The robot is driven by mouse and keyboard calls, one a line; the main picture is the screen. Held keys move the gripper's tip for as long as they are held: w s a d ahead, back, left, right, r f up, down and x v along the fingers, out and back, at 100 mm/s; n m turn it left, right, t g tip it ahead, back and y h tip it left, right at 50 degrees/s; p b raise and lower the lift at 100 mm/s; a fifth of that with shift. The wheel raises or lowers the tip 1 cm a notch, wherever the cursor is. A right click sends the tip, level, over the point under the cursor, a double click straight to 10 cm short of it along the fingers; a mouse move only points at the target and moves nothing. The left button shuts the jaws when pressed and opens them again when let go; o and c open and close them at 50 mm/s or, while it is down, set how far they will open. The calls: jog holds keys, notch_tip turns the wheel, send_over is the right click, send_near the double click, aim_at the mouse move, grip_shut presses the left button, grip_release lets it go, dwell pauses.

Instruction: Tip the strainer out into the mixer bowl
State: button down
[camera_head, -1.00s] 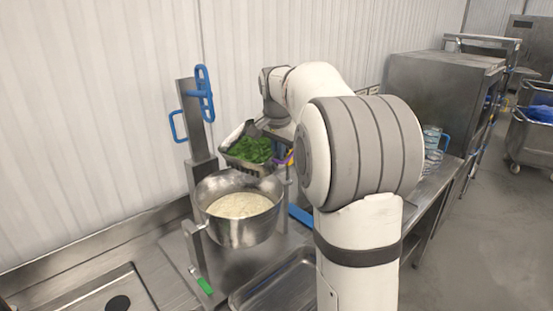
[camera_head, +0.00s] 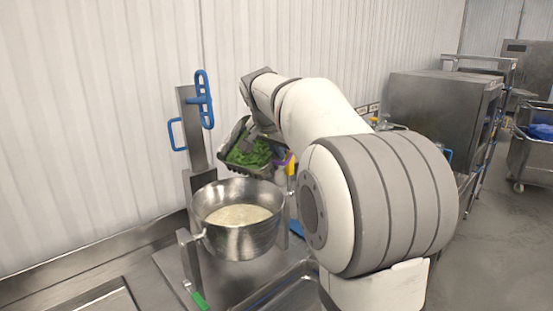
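The strainer (camera_head: 270,171) is a dark, basket-like container holding green leaves (camera_head: 249,153). It hangs tilted behind and above the back rim of the mixer bowl. The mixer bowl (camera_head: 238,241) is a round steel bowl on a stand, with a pale, rice-like mass (camera_head: 238,215) inside. The leaves are still in the strainer and none show in the bowl. My arm reaches over from the right to the strainer. My gripper is largely hidden by my own arm and the strainer, so its fingers and grip cannot be made out.
The mixer stand has an upright column with blue handles (camera_head: 204,100) left of the strainer. A green-tipped lever (camera_head: 199,300) sits low at the front. A steel tray (camera_head: 290,292) lies right of the bowl. The white wall is close behind.

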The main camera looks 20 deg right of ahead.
jog(key=shift+s+a+r+t+h+b, duration=0.25)
jog(key=shift+r+t+h+b, duration=0.25)
jog(key=shift+b, duration=1.1)
jog(key=shift+a+r+t+h+b, duration=0.15)
jog(key=shift+t+h+b, duration=0.2)
jog(key=shift+b, duration=0.45)
jog(key=t+h+b, duration=0.1)
jog(key=b, duration=0.2)
jog(key=s+a+r+h+b, duration=0.1)
jog(key=b, duration=0.1)
jog(key=shift+r+n+t+b, duration=0.15)
jog(key=shift+n+t+b, duration=0.15)
jog(key=shift+t+b, duration=0.1)
jog(key=shift+a+h+b, duration=0.1)
jog(key=shift+h+b, duration=0.15)
jog(key=shift+b, duration=0.3)
jog(key=s+a+r+t+h+b, duration=0.1)
jog(key=t+h+b, duration=0.1)
jog(key=b, duration=0.5)
jog(key=shift+a, duration=0.15)
jog(key=t+h+b, duration=0.1)
jog(key=b, duration=0.3)
jog(key=s+a+h+b, duration=0.1)
jog(key=b, duration=0.3)
jog(key=shift+a+r+n+t, duration=0.1)
jog(key=shift+a+n+t, duration=0.15)
jog(key=shift+n+t, duration=0.15)
jog(key=shift+s+a+r+b, duration=0.15)
jog(key=shift+s+r+b, duration=0.1)
jog(key=shift+b, duration=0.55)
